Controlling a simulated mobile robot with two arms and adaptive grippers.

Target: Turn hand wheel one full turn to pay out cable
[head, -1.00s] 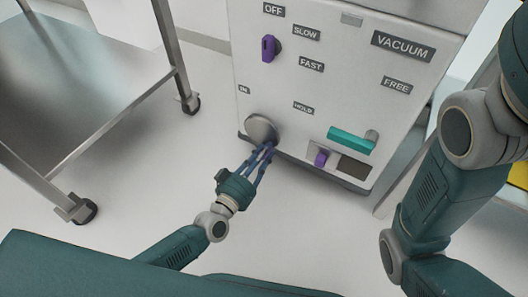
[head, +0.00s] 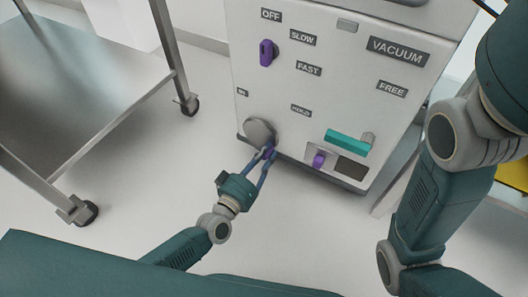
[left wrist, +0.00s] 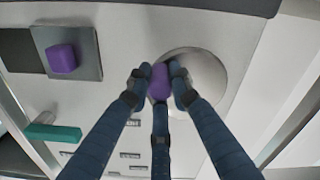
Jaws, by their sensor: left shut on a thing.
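The hand wheel is a round grey disc (head: 259,131) low on the left of the white machine's front. It also shows in the left wrist view (left wrist: 208,76), with a purple handle (left wrist: 160,80) near its rim. My left gripper (head: 265,154) is at the lower edge of the disc. In the left wrist view its fingers (left wrist: 160,88) are shut on the purple handle, with fingers on both sides of it. In the head view the fingers partly cover the handle. My right arm shows at the right, but its gripper is out of view.
The machine (head: 325,85) has a purple knob (head: 267,52), a teal lever (head: 348,141) and a small purple switch (head: 319,160) right of the wheel. A metal cart (head: 100,110) stands at the left. The floor between is clear.

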